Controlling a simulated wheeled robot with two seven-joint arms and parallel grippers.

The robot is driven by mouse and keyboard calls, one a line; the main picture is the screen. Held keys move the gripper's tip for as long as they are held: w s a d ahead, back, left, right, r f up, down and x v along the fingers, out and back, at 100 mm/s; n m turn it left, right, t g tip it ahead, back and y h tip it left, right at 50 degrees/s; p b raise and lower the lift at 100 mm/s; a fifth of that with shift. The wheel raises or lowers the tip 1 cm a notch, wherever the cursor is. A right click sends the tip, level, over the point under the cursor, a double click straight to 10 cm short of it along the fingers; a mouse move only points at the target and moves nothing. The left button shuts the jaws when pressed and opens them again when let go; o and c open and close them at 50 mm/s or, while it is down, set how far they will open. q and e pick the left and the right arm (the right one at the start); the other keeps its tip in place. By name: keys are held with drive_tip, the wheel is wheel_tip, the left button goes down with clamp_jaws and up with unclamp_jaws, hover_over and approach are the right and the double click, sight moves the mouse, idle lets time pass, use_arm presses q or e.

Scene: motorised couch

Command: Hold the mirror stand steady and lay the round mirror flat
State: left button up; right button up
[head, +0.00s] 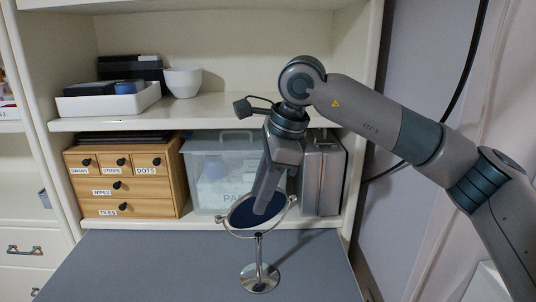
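The round mirror (240,213) has a dark blue face and sits in a curved metal yoke on its stand. It shows as a wide ellipse, tilted well back from upright; whether it is fully flat I cannot tell. The mirror stand (259,252) is upright, its round shiny base on the grey table. My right gripper (263,207) points down over the mirror, its tip in front of the dark face and hiding part of it. Whether it touches the mirror, or is open or shut, I cannot tell. My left gripper is not in view.
The grey table top (160,265) is bare around the stand. Behind it, a shelf holds a wooden drawer box (125,190), a clear plastic bin (210,165) and a silver case (323,178). A white tray (108,103) and white bowl (183,82) stand higher.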

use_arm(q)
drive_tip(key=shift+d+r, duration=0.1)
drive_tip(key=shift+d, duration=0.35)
use_arm(e)
wheel_tip(320, 180, up, 8)
drive_tip(key=w+d+t+h, duration=0.1)
drive_tip(key=d+t, duration=0.1)
drive_tip(key=shift+w+d+t+h, duration=0.15)
drive_tip(key=shift+w+t+h, duration=0.1)
drive_tip(key=shift+t+h, duration=0.05)
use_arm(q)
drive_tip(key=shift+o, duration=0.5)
